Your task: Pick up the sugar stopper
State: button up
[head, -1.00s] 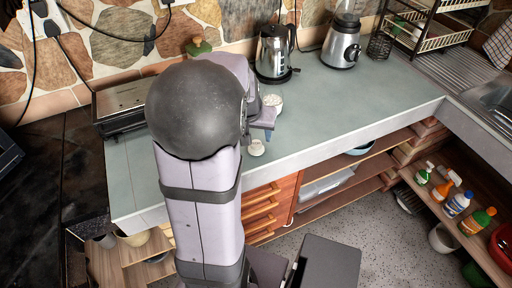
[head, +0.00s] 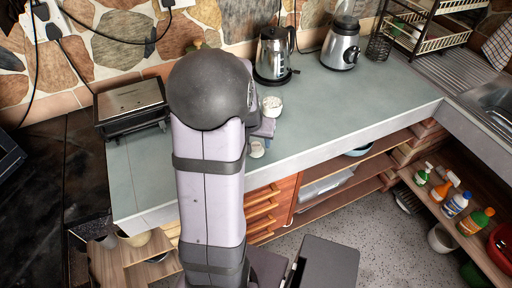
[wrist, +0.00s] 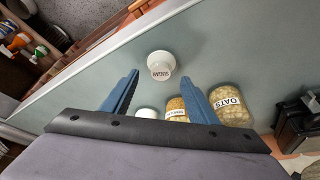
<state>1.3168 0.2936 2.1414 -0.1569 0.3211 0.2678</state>
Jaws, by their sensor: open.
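A white round piece with SUGAR lettering (wrist: 160,59) is just beyond my fingertips in the wrist view, near the counter's front edge. I cannot tell where its stopper ends and any jar begins. A white piece (head: 257,150) near the front edge in the head view appears to be the same thing, partly hidden by my gripper. My gripper (wrist: 161,83) is open and empty. Its blue fingers point toward the sugar piece, one on each side in the picture, without visible contact. In the head view my gripper (head: 262,138) is mostly hidden by my arm.
An OATS jar (wrist: 232,107), a jar with yellow contents (wrist: 177,107) and a white-topped item (wrist: 147,113) stand by the fingers. A kettle (head: 272,55), a blender (head: 342,45) and a dark appliance (head: 130,100) stand farther back.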

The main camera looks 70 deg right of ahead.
aim_at(256, 145)
jog(key=shift+x, duration=1.6)
jog(key=c, duration=1.1)
jog(key=shift+c, duration=0.2)
jog(key=shift+r, duration=0.15)
notch_tip(256, 145, up, 10)
jog(key=b, duration=0.1)
jog(key=d+r+p, duration=0.3)
jog(key=d+p, duration=0.3)
jog(key=d, duration=0.4)
jog(key=w+d+r+p, duration=0.1)
jog(key=d+r+p, duration=0.3)
jog(key=d, duration=0.6)
jog(key=shift+r+p, duration=0.3)
jog(key=shift+p, duration=0.75)
